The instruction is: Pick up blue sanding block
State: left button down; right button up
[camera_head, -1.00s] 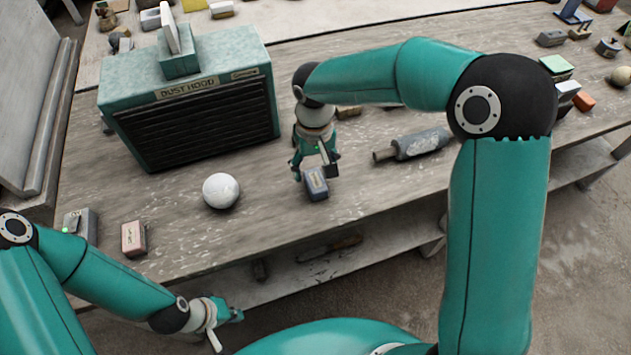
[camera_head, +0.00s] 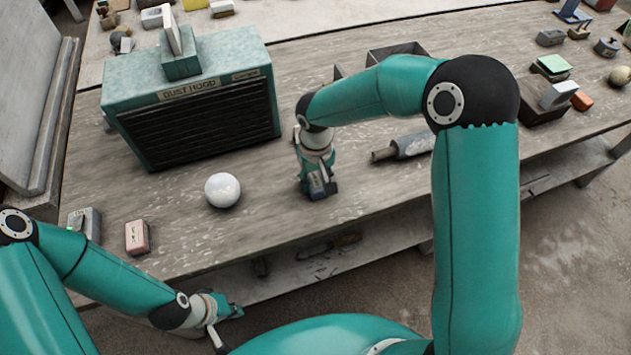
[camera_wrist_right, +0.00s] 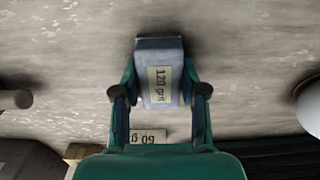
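The blue sanding block (camera_head: 318,184) is near the middle of the bench, towards its front edge. In the right wrist view the block (camera_wrist_right: 158,65) is blue-grey with a pale label reading 120 grit. My right gripper (camera_head: 319,190) points down over it. In the right wrist view its fingers (camera_wrist_right: 159,75) lie against both sides of the block and look shut on it. Whether the block is clear of the bench is hard to tell. My left gripper (camera_head: 228,312) hangs low in front of the bench, away from the block; its opening is unclear.
A white plaster sphere (camera_head: 222,190) and a pink block (camera_head: 137,237) are to the left. The dust hood (camera_head: 192,100) stands behind. A grey cylindrical tool (camera_head: 405,146) lies to the right. A 60-labelled block (camera_wrist_right: 147,136) shows beyond the fingers in the wrist view.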

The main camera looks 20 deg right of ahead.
aim_at(315, 179)
jog(key=c, duration=0.5)
jog(key=shift+r, duration=0.15)
jog(key=shift+c, duration=0.2)
notch_tip(315, 179, up, 20)
jog(key=b, duration=0.1)
